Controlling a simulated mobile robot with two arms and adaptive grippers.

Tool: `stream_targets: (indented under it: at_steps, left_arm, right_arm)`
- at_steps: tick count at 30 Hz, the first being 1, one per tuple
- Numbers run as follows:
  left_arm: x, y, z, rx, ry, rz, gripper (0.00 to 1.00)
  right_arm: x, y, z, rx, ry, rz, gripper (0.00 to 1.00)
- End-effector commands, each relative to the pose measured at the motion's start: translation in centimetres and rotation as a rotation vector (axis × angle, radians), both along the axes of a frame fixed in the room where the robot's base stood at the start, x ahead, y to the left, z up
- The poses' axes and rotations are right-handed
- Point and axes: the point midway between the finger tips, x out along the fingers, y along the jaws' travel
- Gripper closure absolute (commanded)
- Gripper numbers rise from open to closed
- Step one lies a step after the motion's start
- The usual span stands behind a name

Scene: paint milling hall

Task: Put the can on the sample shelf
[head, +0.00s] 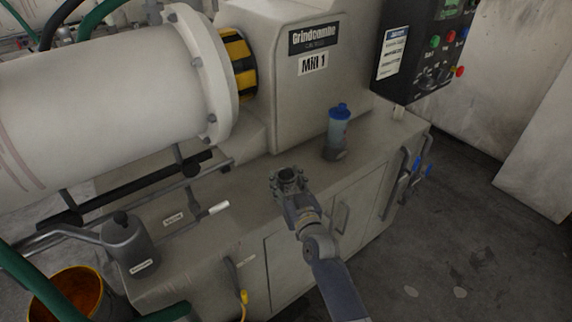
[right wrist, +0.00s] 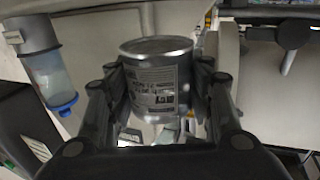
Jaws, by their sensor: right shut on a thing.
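The can (right wrist: 157,82) is a grey metal tin with a printed label. In the right wrist view it sits between the two fingers of my right gripper (right wrist: 158,98), which is shut on it. In the head view my right gripper (head: 287,182) is over the front part of the machine's cabinet top; I cannot make out the can clearly there. My left gripper is not in view. I cannot pick out a sample shelf in either view.
A blue-capped bottle (head: 338,132) stands on the cabinet top (head: 240,215), beyond my right gripper; it also shows in the right wrist view (right wrist: 50,75). A grey oil can (head: 128,243) and an orange bucket (head: 75,288) are at lower left. Floor (head: 470,235) is clear at right.

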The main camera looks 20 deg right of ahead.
Motion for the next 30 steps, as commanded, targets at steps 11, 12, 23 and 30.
stream_targets:
  at_steps: [11, 12, 23, 30]
  left_arm:
    - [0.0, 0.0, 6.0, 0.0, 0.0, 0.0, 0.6]
    - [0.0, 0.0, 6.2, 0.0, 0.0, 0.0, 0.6]
    - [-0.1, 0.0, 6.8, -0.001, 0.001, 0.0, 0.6]
    - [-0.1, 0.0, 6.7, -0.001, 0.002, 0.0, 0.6]
  right_arm:
    - [-9.0, 2.6, 1.5, 0.001, 0.0, 0.0, 0.8]
    - [-9.6, 2.8, 1.5, 0.001, -0.002, 0.0, 0.8]
    - [-11.8, 3.4, 1.5, 0.0, -0.004, -0.001, 0.8]
    - [-16.0, 2.6, 3.6, 0.006, -0.002, -0.009, 0.8]
